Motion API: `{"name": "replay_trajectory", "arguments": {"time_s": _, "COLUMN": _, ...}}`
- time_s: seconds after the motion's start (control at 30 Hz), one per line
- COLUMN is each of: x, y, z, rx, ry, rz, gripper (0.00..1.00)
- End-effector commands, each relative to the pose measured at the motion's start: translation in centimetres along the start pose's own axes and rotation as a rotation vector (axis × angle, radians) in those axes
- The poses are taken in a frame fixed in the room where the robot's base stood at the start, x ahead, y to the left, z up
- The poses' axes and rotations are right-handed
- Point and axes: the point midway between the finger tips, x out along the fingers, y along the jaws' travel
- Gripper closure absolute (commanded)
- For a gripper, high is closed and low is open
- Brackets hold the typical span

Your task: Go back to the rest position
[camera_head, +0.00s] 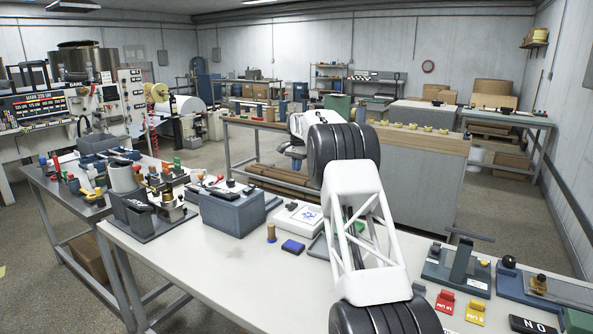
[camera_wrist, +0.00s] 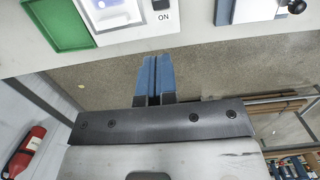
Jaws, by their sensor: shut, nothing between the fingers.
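In the wrist view my gripper (camera_wrist: 153,78) has its two blue fingers side by side and touching, with nothing between them. The fingers show against the bare floor (camera_wrist: 200,75), just outside the edge of a pale tabletop (camera_wrist: 25,52). In the head view my white arm with black ribbed joints crosses above the right part of the pale worktable (camera_head: 180,268). The arm reaches away from the camera, and I cannot make out the fingertips there.
On the worktable stand a grey-blue box (camera_head: 232,212), a wooden-topped stamp (camera_head: 271,233), a blue pad (camera_head: 293,246), a red block (camera_head: 445,301) and a yellow block (camera_head: 475,311). A green tray (camera_wrist: 60,22) and a fire extinguisher (camera_wrist: 24,152) show in the wrist view.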

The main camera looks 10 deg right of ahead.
Motion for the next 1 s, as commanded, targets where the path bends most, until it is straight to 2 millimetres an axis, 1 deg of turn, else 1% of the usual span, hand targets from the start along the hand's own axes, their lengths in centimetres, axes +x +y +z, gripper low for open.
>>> {"name": "replay_trajectory", "arguments": {"time_s": 0.27, "x": 0.0, "y": 0.0, "z": 0.1, "rx": -0.001, "ry": 0.000, "rz": 0.000, "gripper": 1.00}}
{"name": "replay_trajectory", "arguments": {"time_s": 0.47, "x": -0.9, "y": 0.4, "z": 0.8, "rx": -0.010, "ry": 0.005, "rz": -0.002, "gripper": 1.00}}
{"name": "replay_trajectory", "arguments": {"time_s": 0.67, "x": -3.0, "y": 1.6, "z": 2.9, "rx": -0.037, "ry": 0.014, "rz": -0.007, "gripper": 1.00}}
{"name": "replay_trajectory", "arguments": {"time_s": 1.0, "x": -7.5, "y": 4.8, "z": 8.3, "rx": -0.103, "ry": 0.041, "rz": -0.017, "gripper": 1.00}}
